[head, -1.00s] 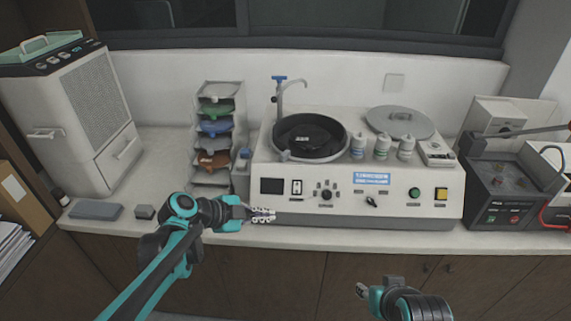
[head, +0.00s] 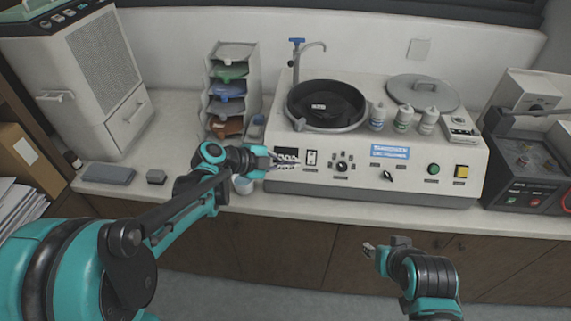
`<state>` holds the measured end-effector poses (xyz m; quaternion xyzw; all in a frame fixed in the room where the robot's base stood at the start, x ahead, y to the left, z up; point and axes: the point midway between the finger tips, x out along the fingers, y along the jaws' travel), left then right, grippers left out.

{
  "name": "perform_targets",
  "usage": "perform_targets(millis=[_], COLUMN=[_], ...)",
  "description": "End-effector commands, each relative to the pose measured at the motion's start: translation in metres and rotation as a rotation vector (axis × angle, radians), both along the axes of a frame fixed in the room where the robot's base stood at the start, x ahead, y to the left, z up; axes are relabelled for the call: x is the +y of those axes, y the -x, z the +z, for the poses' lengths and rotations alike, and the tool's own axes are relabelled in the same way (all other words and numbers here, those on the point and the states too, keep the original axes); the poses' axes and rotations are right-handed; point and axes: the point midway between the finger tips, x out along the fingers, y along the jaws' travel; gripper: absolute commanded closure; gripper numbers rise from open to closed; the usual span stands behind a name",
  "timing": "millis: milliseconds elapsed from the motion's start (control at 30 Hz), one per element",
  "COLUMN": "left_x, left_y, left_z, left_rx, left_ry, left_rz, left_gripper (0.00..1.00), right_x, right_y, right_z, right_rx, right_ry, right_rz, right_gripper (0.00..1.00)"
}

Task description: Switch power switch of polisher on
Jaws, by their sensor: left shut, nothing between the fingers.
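The polisher (head: 290,184) is a white bench machine with a black round bowl (head: 327,105) on top. Its front panel carries a small rocker-type power switch (head: 312,158) in a white frame, left of the round selector knob (head: 342,167). My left gripper (head: 296,161) is shut and empty, its fingertips just left of the switch and in front of the dark display (head: 287,152), which it partly covers. I cannot tell whether the fingertips touch the panel. My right gripper (head: 369,250) is low in front of the cabinet, away from the polisher; its finger opening is too small to judge.
Several bottles (head: 403,119) and a grey lid (head: 423,91) are on top. A mounting press (head: 525,165) stands right.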

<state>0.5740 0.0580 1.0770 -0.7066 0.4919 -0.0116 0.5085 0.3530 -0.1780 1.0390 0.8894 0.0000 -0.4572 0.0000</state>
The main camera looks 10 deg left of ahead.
Motion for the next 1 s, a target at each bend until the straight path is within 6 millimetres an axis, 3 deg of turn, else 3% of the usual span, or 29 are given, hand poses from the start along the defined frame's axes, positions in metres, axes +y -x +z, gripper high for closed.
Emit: perform_targets(millis=[267, 533, 1000], left_x=[-0.043, -0.040, -0.040], left_y=[-0.030, -0.055, -0.060], left_z=[-0.032, -0.053, -0.057], left_rx=[0.000, 0.001, 0.001], left_ry=[0.000, 0.001, 0.001], left_rz=[-0.004, 0.000, 0.000], left_gripper=[1.00, 1.00, 1.00], right_x=[0.000, 0.000, 0.000], right_y=[0.000, 0.000, 0.000], right_z=[-0.021, -0.034, -0.035], right_rx=[0.000, 0.000, 0.000], right_ry=[0.000, 0.000, 0.000], right_rz=[0.000, 0.000, 0.000], right_gripper=[0.60, 0.60, 0.60])
